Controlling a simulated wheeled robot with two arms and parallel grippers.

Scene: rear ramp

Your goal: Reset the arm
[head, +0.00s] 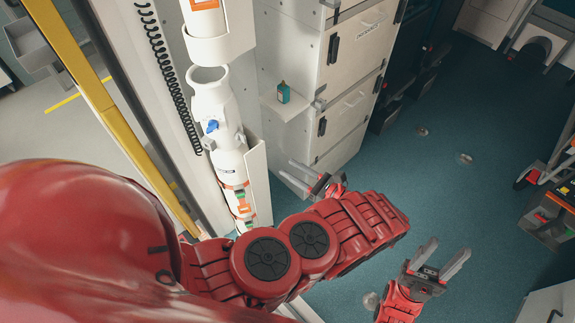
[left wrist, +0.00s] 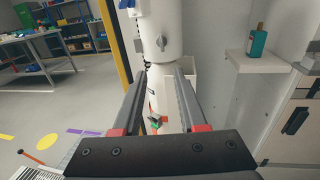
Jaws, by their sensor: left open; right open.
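My left arm comes in from the left, red and bent across the lower middle of the head view. My left gripper (head: 302,178) is open and empty, beside the lower part of a white cylinder (head: 228,165) strapped in a wall holder. In the left wrist view the two fingers of my left gripper (left wrist: 162,80) stand apart, with the white cylinder (left wrist: 160,45) beyond them. I cannot tell whether they touch it. My right gripper (head: 440,262) is open and empty above the blue-green floor at the lower right.
A small teal bottle (head: 283,92) stands on a white wall shelf (head: 285,108) near the cylinder. White cabinets (head: 350,60) stand behind it. A yellow rail (head: 90,90) runs down the left. The floor (head: 430,185) in the middle right is mostly clear. Equipment (head: 555,215) stands at the right edge.

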